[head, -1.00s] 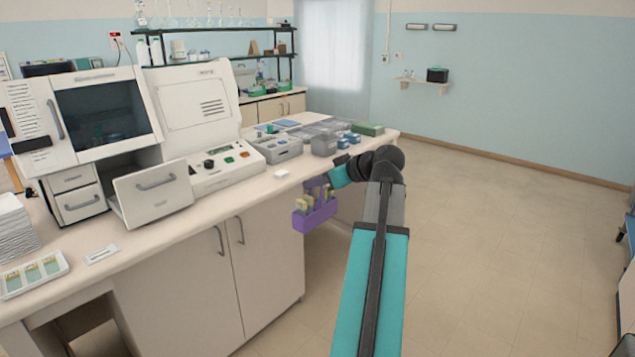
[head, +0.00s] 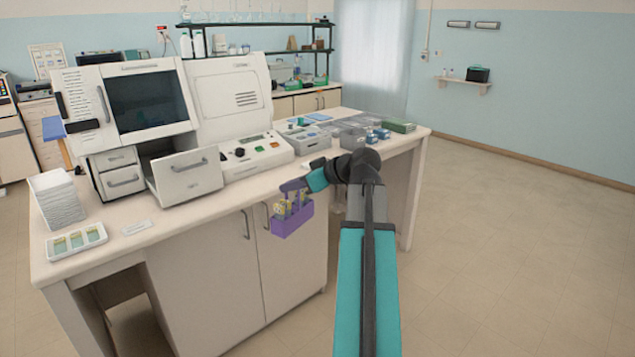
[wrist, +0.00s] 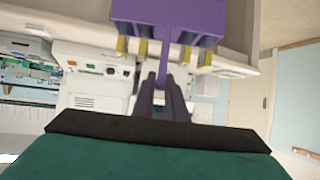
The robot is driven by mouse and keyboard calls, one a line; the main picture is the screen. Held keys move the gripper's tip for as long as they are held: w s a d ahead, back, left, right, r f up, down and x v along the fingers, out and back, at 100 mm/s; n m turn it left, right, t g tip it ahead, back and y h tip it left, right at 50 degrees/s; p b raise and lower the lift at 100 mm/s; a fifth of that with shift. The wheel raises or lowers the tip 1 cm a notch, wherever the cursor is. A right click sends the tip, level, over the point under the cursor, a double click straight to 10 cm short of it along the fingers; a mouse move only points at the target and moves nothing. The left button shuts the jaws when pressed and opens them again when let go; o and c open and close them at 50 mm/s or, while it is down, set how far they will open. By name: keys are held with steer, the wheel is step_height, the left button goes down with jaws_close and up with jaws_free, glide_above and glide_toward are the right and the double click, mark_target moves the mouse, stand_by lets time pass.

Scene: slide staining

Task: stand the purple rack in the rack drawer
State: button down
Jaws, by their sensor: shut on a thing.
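My gripper (head: 298,186) is shut on the handle of the purple rack (head: 293,223) and holds it in the air in front of the bench edge. The rack hangs about upright and carries several slides with yellowish ends. In the wrist view the purple rack (wrist: 168,20) shows at the top, its handle between my gripper's fingers (wrist: 161,88). An open drawer (head: 187,177) with a grey handle sticks out of the white machine (head: 130,105), left of the rack. The drawer's inside is mostly hidden behind its front. Which drawer is the rack drawer is not marked legibly.
Two shut small drawers (head: 120,172) are left of the open one. A white slide tray (head: 76,242), a label card (head: 137,228) and a white stack (head: 58,198) lie on the bench's left part. Grey boxes (head: 310,138) stand farther right. The floor at right is clear.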

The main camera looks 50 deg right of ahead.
steer(key=w+a+f, duration=0.1)
steer(key=w+a, duration=0.5)
steer(key=a, duration=0.7)
steer(key=w+a+f+m+h, duration=0.1)
steer(key=w+a, duration=0.6)
steer(key=a, duration=0.7)
steer(key=w+a+f+m+h, duration=0.1)
steer(key=w+a+f, duration=0.2)
steer(key=w+a, duration=0.4)
steer(key=shift+w+a, duration=0.15)
steer(key=shift+a, duration=3.35)
steer(key=shift+f, duration=0.1)
